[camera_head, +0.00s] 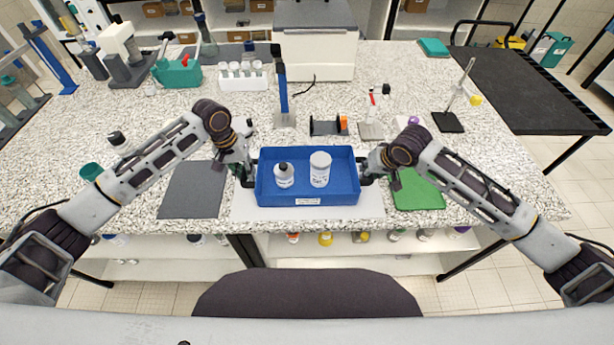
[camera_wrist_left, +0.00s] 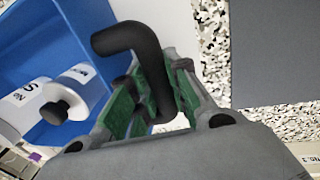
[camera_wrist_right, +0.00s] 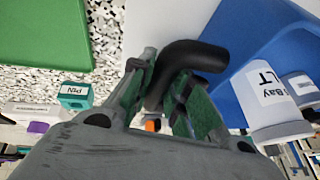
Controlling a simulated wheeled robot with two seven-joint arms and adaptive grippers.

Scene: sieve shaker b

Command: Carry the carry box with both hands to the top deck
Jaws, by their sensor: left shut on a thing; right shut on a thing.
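The carry box (camera_head: 307,190) is a blue open tray with black side handles, at the front middle of the bench, over a white mat. It holds a small white bottle with a dark cap (camera_head: 284,175) and a larger white jar (camera_head: 320,169), both upright. My left gripper (camera_head: 247,176) is shut on the box's left handle, a bent black bar seen in the left wrist view (camera_wrist_left: 128,42). My right gripper (camera_head: 367,172) is shut on the right handle, seen in the right wrist view (camera_wrist_right: 195,56). I cannot tell whether the box touches the mat.
A grey mat (camera_head: 191,190) lies left of the box and a green mat (camera_head: 418,193) right of it. Behind stand a blue upright stand (camera_head: 283,95), a small black holder (camera_head: 327,128) and a white tube rack (camera_head: 243,81). A black-topped cart (camera_head: 520,95) stands at the right.

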